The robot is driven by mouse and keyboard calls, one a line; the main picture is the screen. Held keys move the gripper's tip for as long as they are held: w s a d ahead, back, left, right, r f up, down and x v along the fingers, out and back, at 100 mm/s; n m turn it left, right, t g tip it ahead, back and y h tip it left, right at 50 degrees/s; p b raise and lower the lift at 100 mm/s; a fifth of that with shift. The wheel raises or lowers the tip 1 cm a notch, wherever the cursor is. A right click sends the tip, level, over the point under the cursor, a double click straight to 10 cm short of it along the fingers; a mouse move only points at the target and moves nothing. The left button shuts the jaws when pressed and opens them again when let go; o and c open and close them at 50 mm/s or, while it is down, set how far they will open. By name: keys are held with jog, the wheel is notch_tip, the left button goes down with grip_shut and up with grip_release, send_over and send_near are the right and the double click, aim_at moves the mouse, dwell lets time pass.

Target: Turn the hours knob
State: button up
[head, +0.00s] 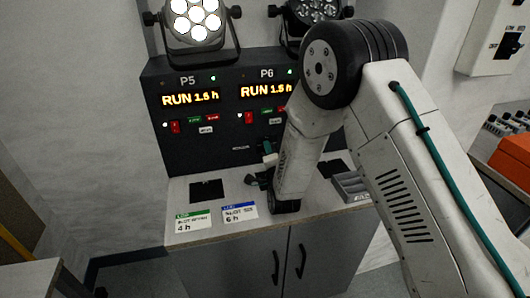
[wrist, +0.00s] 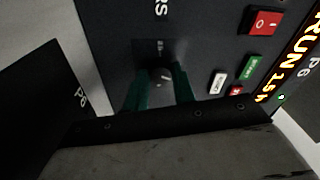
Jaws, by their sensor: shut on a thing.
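The dark hours knob (wrist: 162,77) is on the black panel (wrist: 110,30), below lettering of which only "RS" shows. My gripper (wrist: 160,88) has its two green fingers on either side of the knob, shut on it. In the head view my gripper (head: 267,151) reaches the lower part of the black panel (head: 185,145), under the P6 section, and the knob is hidden there. The P6 display (head: 266,90) reads RUN 1.5 h, and so does the P5 display (head: 190,98).
A lit lamp (head: 197,20) and an unlit lamp (head: 318,12) stand above the panel. On the counter lie a green-edged card (head: 193,221) marked 4 h, a blue-edged card (head: 239,213) marked 6 h and a grey tray (head: 352,187). Red switches (wrist: 264,22) and small buttons sit near the knob.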

jog(key=n, duration=0.4)
jog(key=shift+d+f+y, duration=0.1)
jog(key=shift+d+y, duration=0.1)
jog(key=shift+y, duration=0.1)
jog(key=shift+w+n, duration=0.1)
jog(key=shift+n, duration=1.4)
jog(key=o, duration=1)
jog(key=shift+a, duration=0.1)
